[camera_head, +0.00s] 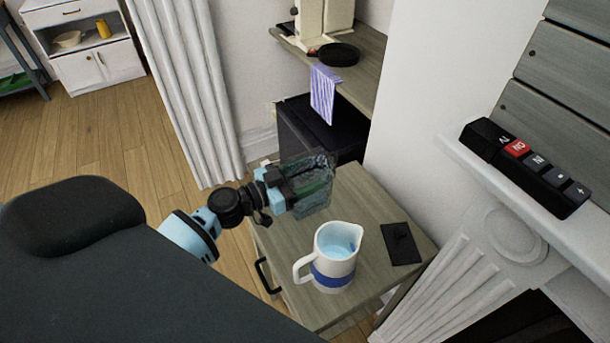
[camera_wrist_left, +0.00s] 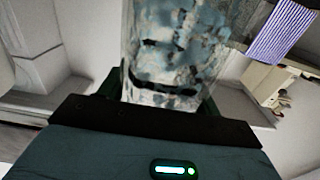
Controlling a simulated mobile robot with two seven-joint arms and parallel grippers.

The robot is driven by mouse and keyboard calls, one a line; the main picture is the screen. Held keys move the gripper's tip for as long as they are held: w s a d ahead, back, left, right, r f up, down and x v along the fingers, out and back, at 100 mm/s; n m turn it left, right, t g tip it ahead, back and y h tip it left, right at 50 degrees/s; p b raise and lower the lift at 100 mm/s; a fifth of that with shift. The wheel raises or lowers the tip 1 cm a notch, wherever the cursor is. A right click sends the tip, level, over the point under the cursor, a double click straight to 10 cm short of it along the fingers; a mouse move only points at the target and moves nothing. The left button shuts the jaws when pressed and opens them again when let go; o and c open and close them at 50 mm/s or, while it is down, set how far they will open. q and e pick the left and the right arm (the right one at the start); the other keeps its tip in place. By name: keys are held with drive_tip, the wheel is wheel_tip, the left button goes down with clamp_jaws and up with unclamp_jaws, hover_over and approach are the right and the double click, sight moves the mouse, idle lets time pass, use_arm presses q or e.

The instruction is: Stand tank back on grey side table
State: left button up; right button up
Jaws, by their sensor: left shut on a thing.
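The tank (camera_head: 318,186) is a clear, greenish see-through container at the far left part of the grey side table (camera_head: 375,205). My left gripper (camera_head: 292,188) is shut on the tank from its left side. In the left wrist view the tank (camera_wrist_left: 178,55) fills the upper middle, upright between the fingers, with mottled blue-grey patches inside. I cannot tell whether its base touches the table top. My right gripper is not in view.
A white jug (camera_head: 333,262) with a blue band and blue liquid stands on the side table, near the tank. A small black plate-like item (camera_head: 401,244) lies right of it. A white mantel (camera_head: 520,190) stands right.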

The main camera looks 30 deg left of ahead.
use_arm(q)
drive_tip(key=shift+r, duration=0.15)
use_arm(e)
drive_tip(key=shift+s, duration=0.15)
use_arm(q)
drive_tip(key=shift+f, duration=0.2)
drive_tip(key=o, duration=1.7)
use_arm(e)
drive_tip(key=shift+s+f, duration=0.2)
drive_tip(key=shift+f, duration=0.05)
use_arm(q)
drive_tip(key=shift+o, duration=0.2)
drive_tip(key=b+v, duration=0.4)
drive_tip(key=v, duration=0.8)
drive_tip(key=shift+r, duration=0.2)
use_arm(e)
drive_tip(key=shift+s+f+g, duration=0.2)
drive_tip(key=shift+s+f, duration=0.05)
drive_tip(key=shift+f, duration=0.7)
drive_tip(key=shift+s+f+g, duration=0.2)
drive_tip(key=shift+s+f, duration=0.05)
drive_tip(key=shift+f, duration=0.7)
use_arm(q)
drive_tip(key=shift+a, duration=0.1)
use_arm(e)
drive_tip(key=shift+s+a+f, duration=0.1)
